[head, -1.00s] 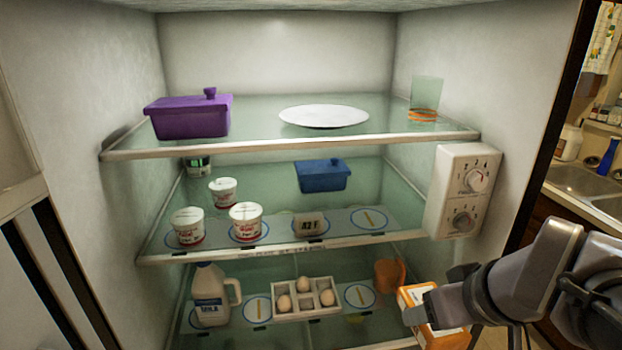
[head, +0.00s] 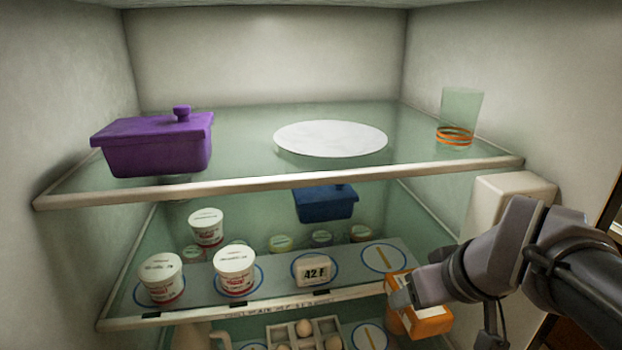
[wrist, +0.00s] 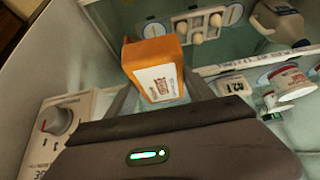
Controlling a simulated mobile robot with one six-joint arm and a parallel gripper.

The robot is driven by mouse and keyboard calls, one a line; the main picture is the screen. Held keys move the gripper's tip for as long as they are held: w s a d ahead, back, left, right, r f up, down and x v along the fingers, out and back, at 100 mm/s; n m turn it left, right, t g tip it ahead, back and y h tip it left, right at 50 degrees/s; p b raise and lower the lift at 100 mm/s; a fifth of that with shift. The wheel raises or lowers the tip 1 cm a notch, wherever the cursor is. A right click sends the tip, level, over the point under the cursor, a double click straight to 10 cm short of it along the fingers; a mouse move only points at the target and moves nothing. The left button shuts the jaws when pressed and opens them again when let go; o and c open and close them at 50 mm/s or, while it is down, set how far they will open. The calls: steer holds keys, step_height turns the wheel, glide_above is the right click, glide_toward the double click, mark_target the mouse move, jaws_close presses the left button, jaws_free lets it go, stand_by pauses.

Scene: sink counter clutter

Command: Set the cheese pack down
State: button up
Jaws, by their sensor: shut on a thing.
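The orange and white cheese pack (head: 425,318) is held by my gripper (head: 408,300) at the lower right of the head view. It is in front of the right end of the middle shelf and looks slightly tilted. In the wrist view the pack (wrist: 157,70) sits between the fingers of my gripper (wrist: 160,97), which is shut on it. Its far end points into the fridge. A blue ring with a yellow line (head: 384,258) on the middle shelf mat is empty, behind and left of the pack.
Two white tubs (head: 162,278) (head: 235,270) and a small block marked 42 (head: 315,270) stand left on the middle shelf. A blue box (head: 325,203) is behind. Above, the top shelf edge (head: 290,185) crosses. A control box (head: 500,200) is at right.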

steer(key=w+a, duration=0.1)
steer(key=w, duration=0.8)
steer(key=w+a, duration=0.1)
steer(key=w, duration=0.4)
steer(key=shift+a, duration=0.35)
steer(key=shift+w+f, duration=0.35)
steer(key=shift+f, duration=0.25)
steer(key=shift+f+b, duration=0.3)
steer(key=shift+s+r, duration=0.2)
steer(key=shift+w+f, duration=0.1)
steer(key=shift+f, duration=0.2)
steer(key=o, duration=1.8)
steer(key=shift+r, duration=0.15)
